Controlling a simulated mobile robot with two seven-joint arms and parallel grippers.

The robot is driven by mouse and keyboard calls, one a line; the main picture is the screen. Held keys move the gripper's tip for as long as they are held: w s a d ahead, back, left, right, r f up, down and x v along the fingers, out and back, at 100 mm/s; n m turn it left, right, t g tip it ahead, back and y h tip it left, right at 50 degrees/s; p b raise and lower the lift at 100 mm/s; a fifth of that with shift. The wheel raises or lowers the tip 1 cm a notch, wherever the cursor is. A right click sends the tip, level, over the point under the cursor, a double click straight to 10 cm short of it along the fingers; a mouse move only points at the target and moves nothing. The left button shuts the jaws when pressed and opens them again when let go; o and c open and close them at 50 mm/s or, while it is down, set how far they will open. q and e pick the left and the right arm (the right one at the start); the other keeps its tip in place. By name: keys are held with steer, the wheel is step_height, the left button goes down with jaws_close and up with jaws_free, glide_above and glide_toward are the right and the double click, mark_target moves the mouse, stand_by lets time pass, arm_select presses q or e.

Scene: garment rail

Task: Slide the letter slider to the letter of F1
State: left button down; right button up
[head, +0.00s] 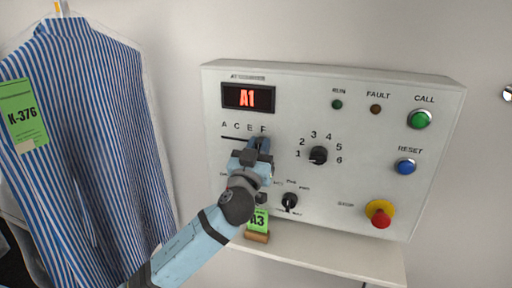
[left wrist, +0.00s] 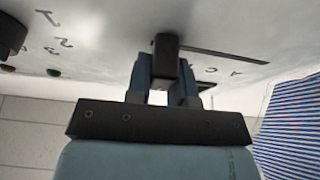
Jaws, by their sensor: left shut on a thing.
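The control panel (head: 400,150) carries a display (head: 247,97) reading A1 in red. Below it is the slider slot (head: 234,138) under the letters A, C, E and F. My left gripper (head: 258,147) is at the slot's right end, just under the F, and covers the slider knob in the head view. In the left wrist view the dark slider knob (left wrist: 166,52) sits between the fingers of the left gripper (left wrist: 166,78), which is shut on it. The knob is at the slot's end away from A and C. My right gripper is not in view.
A number dial (head: 318,155) and a smaller dial (head: 289,202) are right of my gripper. Call (head: 419,119), reset (head: 406,166) and stop (head: 380,213) buttons are farther right. A green A3 tag (head: 257,221) is below. A striped shirt (head: 95,120) hangs at left.

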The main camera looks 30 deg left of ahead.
arm_select(q)
steer(key=c, duration=1.2)
jaws_free()
steer(key=shift+d+f, duration=0.1)
steer(key=shift+d, duration=0.1)
steer(key=shift+o, duration=1)
steer(key=shift+d, duration=0.1)
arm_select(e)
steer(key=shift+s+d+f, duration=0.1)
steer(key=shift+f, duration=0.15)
arm_select(q)
steer(key=shift+s+f, duration=0.15)
steer(key=shift+s, duration=0.1)
steer(key=b+v, duration=0.3)
steer(key=v, duration=1)
steer(key=shift+s+b, duration=0.15)
steer(key=shift+b, duration=0.15)
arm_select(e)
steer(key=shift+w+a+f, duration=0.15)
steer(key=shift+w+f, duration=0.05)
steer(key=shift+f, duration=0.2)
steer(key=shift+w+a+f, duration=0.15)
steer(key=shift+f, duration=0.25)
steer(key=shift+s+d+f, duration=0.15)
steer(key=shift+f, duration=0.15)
